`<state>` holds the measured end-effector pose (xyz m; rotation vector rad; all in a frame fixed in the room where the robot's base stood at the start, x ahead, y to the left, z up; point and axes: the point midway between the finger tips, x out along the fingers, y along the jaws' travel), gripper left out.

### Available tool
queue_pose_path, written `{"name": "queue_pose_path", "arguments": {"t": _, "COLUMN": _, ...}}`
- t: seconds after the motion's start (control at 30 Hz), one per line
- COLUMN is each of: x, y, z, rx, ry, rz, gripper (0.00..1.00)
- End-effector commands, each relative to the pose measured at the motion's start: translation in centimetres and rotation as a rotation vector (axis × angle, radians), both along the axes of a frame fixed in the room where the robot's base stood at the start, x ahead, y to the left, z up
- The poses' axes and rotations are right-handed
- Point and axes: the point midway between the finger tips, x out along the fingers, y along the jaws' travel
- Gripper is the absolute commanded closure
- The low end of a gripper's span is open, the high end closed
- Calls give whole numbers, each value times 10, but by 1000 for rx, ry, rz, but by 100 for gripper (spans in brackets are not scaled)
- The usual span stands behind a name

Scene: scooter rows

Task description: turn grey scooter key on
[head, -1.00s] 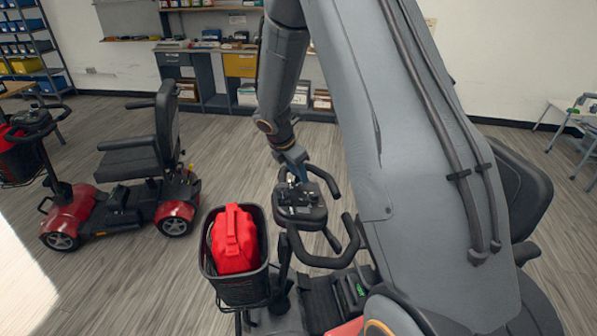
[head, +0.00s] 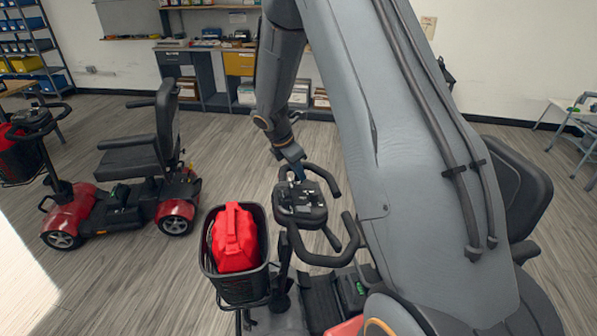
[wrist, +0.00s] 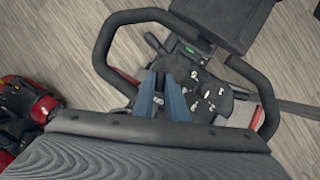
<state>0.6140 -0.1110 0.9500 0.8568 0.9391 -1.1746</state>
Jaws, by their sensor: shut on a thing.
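The grey scooter's tiller console (head: 303,208) stands near the middle of the head view, with black loop handlebars (head: 348,238). The wrist view shows the console (wrist: 207,98) from above, with several small pale controls on it. My gripper (head: 298,176) reaches down to the console's far side. In the wrist view its blue fingers (wrist: 160,78) are close together at the console's left part, shut on a small dark thing between the tips. This is likely the key, but the fingers hide most of it and I cannot read its angle.
The scooter's black seat (head: 518,185) is at right, partly behind my arm. A red scooter (head: 130,195) stands at left on open floor. A workbench (head: 215,45) lines the back wall.

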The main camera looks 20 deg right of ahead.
Motion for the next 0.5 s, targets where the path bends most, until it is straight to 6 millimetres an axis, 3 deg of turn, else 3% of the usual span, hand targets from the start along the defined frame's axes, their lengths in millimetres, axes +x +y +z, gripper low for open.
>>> {"name": "queue_pose_path", "arguments": {"t": 0.5, "x": 6, "y": 0, "z": -2, "rx": 16, "ry": 68, "rz": -451, "gripper": 100}}
